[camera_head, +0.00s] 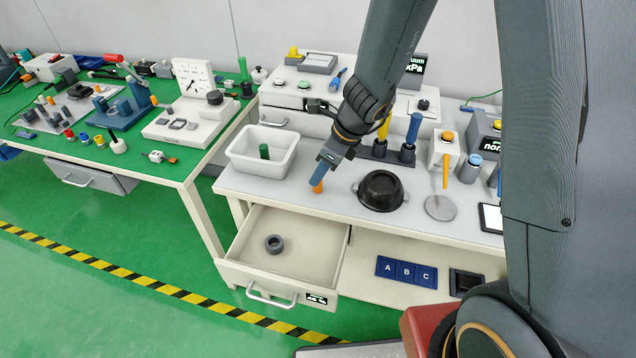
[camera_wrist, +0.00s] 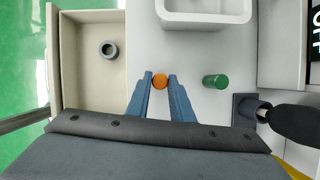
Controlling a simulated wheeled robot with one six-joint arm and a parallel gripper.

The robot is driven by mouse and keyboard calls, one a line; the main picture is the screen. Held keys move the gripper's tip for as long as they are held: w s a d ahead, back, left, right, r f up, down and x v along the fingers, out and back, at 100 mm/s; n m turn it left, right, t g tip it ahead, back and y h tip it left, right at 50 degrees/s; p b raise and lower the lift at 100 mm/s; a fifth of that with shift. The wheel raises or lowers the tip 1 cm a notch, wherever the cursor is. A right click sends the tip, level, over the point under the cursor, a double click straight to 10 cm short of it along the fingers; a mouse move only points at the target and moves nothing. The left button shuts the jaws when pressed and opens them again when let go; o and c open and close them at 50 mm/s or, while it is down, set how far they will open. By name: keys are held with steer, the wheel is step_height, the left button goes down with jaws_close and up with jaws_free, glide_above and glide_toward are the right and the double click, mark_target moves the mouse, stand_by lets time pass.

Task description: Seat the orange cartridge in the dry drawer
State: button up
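The orange cartridge (camera_head: 318,187) is a small upright cylinder. It sits between the blue fingertips of my gripper (camera_head: 323,172), near the workbench's front edge above the drawer. In the wrist view, my gripper (camera_wrist: 160,84) has a finger against each side of the orange cartridge (camera_wrist: 160,81). Whether its foot touches the bench top is hard to tell. The dry drawer (camera_head: 312,246) is pulled open below the bench top, and a grey ring-shaped seat (camera_head: 274,243) lies on its floor. The drawer (camera_wrist: 87,88) and ring (camera_wrist: 109,50) show left of the gripper in the wrist view.
A white bin (camera_head: 245,160) stands left of my gripper, with a green cylinder (camera_head: 264,152) showing in it. Another view of green, a cylinder (camera_wrist: 213,81), is right of my gripper. A black round pot (camera_head: 380,190) stands right. The open drawer has free floor.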

jaws_close()
